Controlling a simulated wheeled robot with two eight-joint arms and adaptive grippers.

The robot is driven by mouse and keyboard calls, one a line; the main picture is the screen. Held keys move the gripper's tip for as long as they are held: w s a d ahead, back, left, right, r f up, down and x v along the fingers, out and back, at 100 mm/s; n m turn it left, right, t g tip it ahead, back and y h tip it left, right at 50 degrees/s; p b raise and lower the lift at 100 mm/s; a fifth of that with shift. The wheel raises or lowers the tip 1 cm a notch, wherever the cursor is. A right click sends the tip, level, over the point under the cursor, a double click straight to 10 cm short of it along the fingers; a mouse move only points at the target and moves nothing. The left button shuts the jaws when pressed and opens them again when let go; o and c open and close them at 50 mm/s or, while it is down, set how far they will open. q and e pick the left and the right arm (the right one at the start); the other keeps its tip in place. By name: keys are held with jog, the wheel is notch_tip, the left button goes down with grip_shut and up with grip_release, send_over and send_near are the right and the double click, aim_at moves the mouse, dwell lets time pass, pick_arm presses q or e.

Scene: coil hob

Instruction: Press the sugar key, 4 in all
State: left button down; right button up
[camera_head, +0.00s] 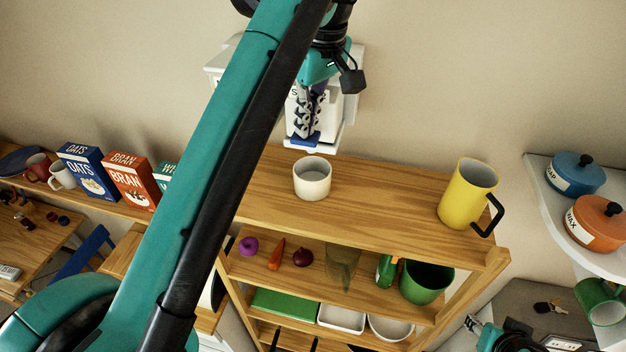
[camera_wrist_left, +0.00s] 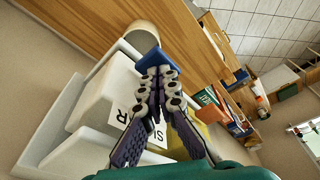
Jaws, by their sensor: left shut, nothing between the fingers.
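A white dispenser (camera_head: 344,107) hangs on the wall, its label mostly hidden behind my gripper. Its blue key (camera_head: 300,140) sticks out low at the front; it also shows in the left wrist view (camera_wrist_left: 147,56). My left gripper (camera_head: 308,134) is shut and empty, with its fingertips right at the blue key. In the left wrist view, the fingertips (camera_wrist_left: 159,72) overlap the key's edge; I cannot tell whether they touch it. A white cup (camera_head: 312,180) stands upright on the shelf top below the dispenser. My right gripper (camera_head: 474,325) is partly in view at the bottom right.
A yellow jug (camera_head: 467,194) stands on the shelf top to the right. Boxes of oats (camera_head: 85,172) and bran (camera_head: 130,180) stand at the left. Blue (camera_head: 572,174) and orange (camera_head: 597,222) pots sit on a white shelf at the right. The shelf top between cup and jug is clear.

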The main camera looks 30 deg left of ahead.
pick_arm(q)
jog(key=shift+f+b, duration=0.35)
jog(key=shift+f, duration=0.3)
jog(key=shift+r, duration=0.15)
jog(key=shift+r+p, duration=1.3)
jog(key=shift+r, duration=0.05)
notch_tip(320, 180, up, 5)
jog(key=p, duration=0.4)
jog(key=shift+r+p, duration=0.1)
jog(key=shift+p, duration=0.25)
